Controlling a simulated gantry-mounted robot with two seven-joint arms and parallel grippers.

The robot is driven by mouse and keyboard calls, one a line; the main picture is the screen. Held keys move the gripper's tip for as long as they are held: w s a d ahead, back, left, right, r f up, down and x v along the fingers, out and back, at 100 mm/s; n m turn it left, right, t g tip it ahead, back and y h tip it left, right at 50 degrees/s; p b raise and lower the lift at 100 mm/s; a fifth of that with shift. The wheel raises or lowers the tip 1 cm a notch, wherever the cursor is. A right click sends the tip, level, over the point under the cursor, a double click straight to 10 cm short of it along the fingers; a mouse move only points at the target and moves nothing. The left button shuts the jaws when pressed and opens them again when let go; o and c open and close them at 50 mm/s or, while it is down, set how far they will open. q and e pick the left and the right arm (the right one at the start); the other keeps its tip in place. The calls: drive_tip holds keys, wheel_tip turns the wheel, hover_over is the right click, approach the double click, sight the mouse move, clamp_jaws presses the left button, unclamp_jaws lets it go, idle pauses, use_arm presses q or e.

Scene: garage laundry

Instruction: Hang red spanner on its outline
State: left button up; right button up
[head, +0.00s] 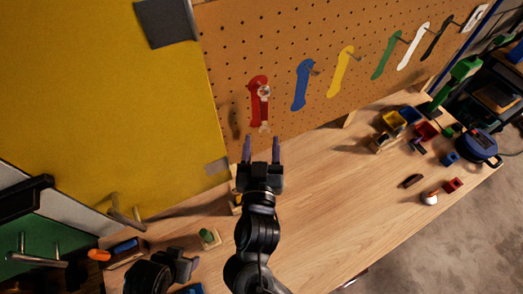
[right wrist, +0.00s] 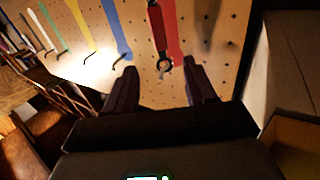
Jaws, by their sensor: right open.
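The red spanner (head: 264,108) is at the pegboard in front of the red outline (head: 254,84), upright and overlapping most of it. A metal end shows near its top and a pale end at its bottom. In the right wrist view, the spanner (right wrist: 157,28) hangs with its ring end down, beside the visible red of the outline (right wrist: 173,35). Its hook contact is hard to see. My right gripper (head: 261,150) is open and empty just below the spanner, its fingers pointing at the board. My left gripper (head: 184,265) is at the lower left; its jaws are unclear.
Blue (head: 302,85), yellow (head: 341,72), green (head: 387,57) and white (head: 413,46) outlines with hooks line the pegboard (head: 270,30) to the right. The workbench (head: 320,190) is clear in the middle. Small bins (head: 394,119) and loose items stand at its right end.

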sight(264, 108)
drive_tip(key=w+p, duration=0.1)
drive_tip(key=w, duration=0.8)
drive_tip(key=shift+w+d, duration=0.1)
drive_tip(key=shift+w, duration=0.5)
clamp_jaws()
